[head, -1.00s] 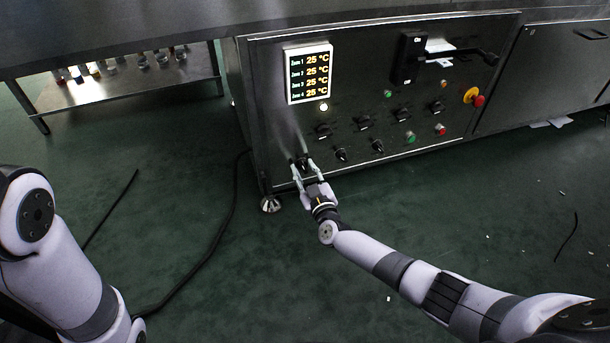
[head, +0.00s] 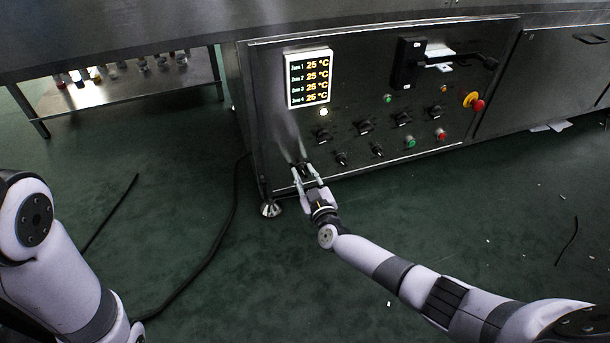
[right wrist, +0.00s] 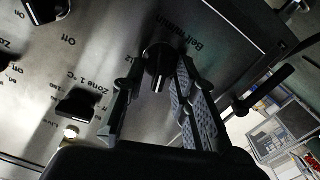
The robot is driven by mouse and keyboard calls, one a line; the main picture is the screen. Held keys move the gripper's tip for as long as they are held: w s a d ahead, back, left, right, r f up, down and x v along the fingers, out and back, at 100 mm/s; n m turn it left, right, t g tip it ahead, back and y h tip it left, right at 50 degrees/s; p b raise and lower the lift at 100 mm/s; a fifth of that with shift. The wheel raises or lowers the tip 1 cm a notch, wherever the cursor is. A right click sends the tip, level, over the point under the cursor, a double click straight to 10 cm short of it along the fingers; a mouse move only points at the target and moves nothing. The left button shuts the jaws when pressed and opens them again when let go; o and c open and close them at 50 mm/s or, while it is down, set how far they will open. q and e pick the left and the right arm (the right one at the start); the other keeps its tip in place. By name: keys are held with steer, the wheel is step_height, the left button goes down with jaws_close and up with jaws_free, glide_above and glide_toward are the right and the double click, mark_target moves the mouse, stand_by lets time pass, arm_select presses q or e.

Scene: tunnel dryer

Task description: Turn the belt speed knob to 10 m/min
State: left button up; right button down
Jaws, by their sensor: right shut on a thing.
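The belt speed knob (right wrist: 158,66) is a black knob beside the printed label "Belt m/min" in the right wrist view. In the head view the knob (head: 303,165) is at the lower left of the control panel, mostly hidden by my gripper. My right gripper (head: 305,173) has one finger on each side of it and is shut on it. In the right wrist view the two fingers (right wrist: 157,82) flank the knob. The knob's scale marks cannot be read. My left gripper is out of view; only part of my left arm shows.
The control panel (head: 460,60) carries several other black knobs close by, including the Zone 1 knob (right wrist: 78,104). A lit display (head: 309,77) reads 25 °C for each zone. A red and yellow emergency stop (head: 474,101) is at the right. A cable (head: 232,215) lies on the floor.

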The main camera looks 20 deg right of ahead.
steer(key=m, duration=0.6)
steer(key=shift+d, duration=0.1)
steer(key=shift+f+m, duration=0.1)
steer(key=shift+m, duration=0.7)
steer(key=shift+d, duration=0.1)
steer(key=c, duration=1.7)
jaws_free()
steer(key=shift+o, duration=0.2)
